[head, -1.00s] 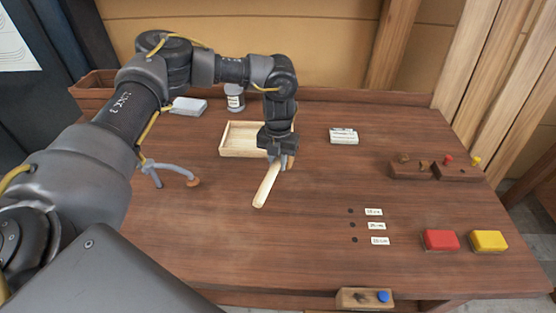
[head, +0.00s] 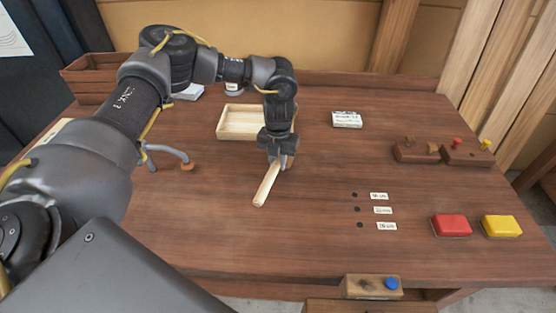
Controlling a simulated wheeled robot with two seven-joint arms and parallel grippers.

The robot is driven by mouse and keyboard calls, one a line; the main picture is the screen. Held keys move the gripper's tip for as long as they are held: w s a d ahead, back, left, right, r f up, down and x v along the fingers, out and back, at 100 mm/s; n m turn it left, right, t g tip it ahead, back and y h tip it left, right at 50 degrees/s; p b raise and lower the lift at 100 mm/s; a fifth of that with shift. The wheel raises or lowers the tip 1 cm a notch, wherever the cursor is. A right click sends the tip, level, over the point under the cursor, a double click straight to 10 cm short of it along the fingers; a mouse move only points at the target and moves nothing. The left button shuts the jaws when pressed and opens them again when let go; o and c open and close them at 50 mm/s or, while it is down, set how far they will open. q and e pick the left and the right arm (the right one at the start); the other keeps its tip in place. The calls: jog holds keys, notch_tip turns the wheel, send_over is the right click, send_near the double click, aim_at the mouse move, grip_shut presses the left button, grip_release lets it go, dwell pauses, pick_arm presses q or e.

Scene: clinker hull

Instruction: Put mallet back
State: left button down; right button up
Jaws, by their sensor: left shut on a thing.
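My left gripper (head: 278,158) points down over the middle of the workbench, just in front of the shallow wooden tray (head: 226,136). It is shut on the mallet, whose pale wooden handle (head: 266,186) sticks out toward the front and slants down to the left. The mallet's head is not clear to see, as the gripper covers that end. I cannot tell whether the handle touches the bench. My right gripper is not in view.
A grey hooked rest (head: 168,152) stands left of the tray. Small labels (head: 382,210) beside dark holes, a red block (head: 451,226) and a yellow block (head: 501,226) are at the right. A white box (head: 347,119) lies behind. The bench's front middle (head: 270,245) is clear.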

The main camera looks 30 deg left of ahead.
pick_arm(q)
jog(key=shift+f, duration=0.45)
dwell(0.4)
jog(key=c, duration=1.2)
grip_release()
notch_tip(320, 180, up, 8)
jog(key=p, duration=0.5)
jog(key=shift+p, duration=0.35)
